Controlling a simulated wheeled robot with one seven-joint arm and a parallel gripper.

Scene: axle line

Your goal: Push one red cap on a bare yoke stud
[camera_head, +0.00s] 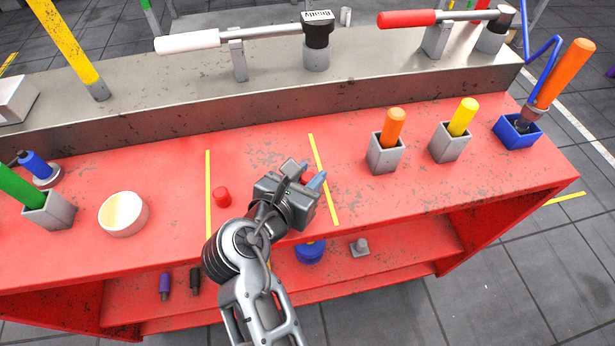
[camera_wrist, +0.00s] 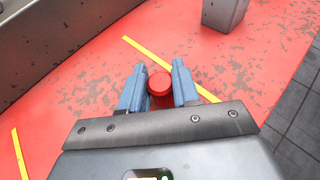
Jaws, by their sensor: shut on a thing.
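My gripper (camera_head: 309,174) is above the red bench top, near the right-hand yellow line. In the wrist view its two blue-grey fingers are shut on a red cap (camera_wrist: 160,84), with one finger on each side of it. In the head view my gripper hides this cap. Another small red cap (camera_head: 222,196) stands on the bench top to the left of my gripper, between the two yellow lines. I cannot make out a yoke stud in either view.
Grey holders with an orange rod (camera_head: 393,126) and a yellow rod (camera_head: 462,116) stand to the right. A round white-rimmed dish (camera_head: 123,214) and a green-rod holder (camera_head: 49,211) stand left. A raised grey ledge (camera_head: 190,94) carrying wrench-like tools runs behind. The bench between the lines is mostly clear.

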